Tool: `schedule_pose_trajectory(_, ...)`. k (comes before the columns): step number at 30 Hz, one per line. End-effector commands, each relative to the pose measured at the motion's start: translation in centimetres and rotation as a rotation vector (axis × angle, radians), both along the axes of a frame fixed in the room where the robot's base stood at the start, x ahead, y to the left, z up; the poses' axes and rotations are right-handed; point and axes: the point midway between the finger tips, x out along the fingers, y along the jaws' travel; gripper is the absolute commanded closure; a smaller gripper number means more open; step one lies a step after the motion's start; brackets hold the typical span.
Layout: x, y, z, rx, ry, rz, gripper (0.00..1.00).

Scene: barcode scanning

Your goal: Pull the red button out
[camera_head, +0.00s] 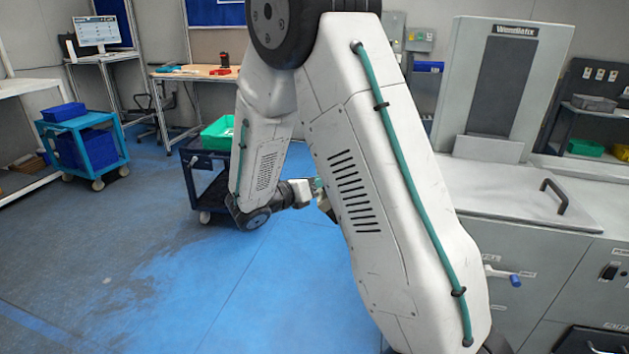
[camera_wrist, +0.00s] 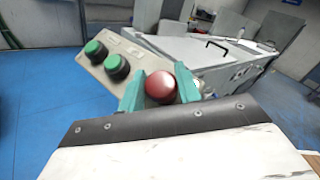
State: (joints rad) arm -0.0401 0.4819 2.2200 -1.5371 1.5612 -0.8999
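The red button (camera_wrist: 160,87) is a round, domed knob at the near end of a beige control panel (camera_wrist: 142,56) in the wrist view. Two green buttons, one farther (camera_wrist: 95,50) and one nearer (camera_wrist: 117,67), sit beside it on the panel. My gripper (camera_wrist: 161,84) has its two teal fingers on either side of the red button, with no clear gap on either side. It looks shut on the button. The button's base is hidden. In the head view my arm hides the panel and most of my gripper.
A grey machine with a handled lid (camera_head: 520,190) stands at the right. A dark cart with a green bin (camera_head: 217,133) is behind my arm. A blue cart (camera_head: 84,145) stands at the left. The blue floor at left is clear.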

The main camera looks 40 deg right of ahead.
Motion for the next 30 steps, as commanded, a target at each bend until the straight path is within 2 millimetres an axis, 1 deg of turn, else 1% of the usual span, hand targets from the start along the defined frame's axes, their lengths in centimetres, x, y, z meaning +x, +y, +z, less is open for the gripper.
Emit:
schedule_pose_trajectory(2, -0.1, 0.0, 0.1, -0.001, 0.000, -0.002, 1.00)
schedule_pose_trajectory(7, 0.4, 0.7, 1.0, -0.001, -0.001, -0.003, 1.00)
schedule_pose_trajectory(13, 0.4, 0.7, 1.1, -0.004, -0.002, -0.001, 1.00)
schedule_pose_trajectory(14, 0.4, 0.7, 1.1, -0.004, -0.002, -0.001, 0.58)
schedule_pose_trajectory(15, 0.4, 0.7, 1.1, -0.004, -0.002, -0.001, 0.47)
schedule_pose_trajectory(16, 0.4, 0.7, 1.1, -0.004, -0.002, -0.001, 0.45)
schedule_pose_trajectory(25, 0.4, 0.8, 1.0, -0.002, 0.000, -0.001, 0.45)
schedule_pose_trajectory(28, 0.5, 1.8, 1.0, -0.003, -0.001, 0.001, 0.45)
schedule_pose_trajectory(30, 0.4, 3.0, 1.0, -0.001, -0.001, 0.002, 0.45)
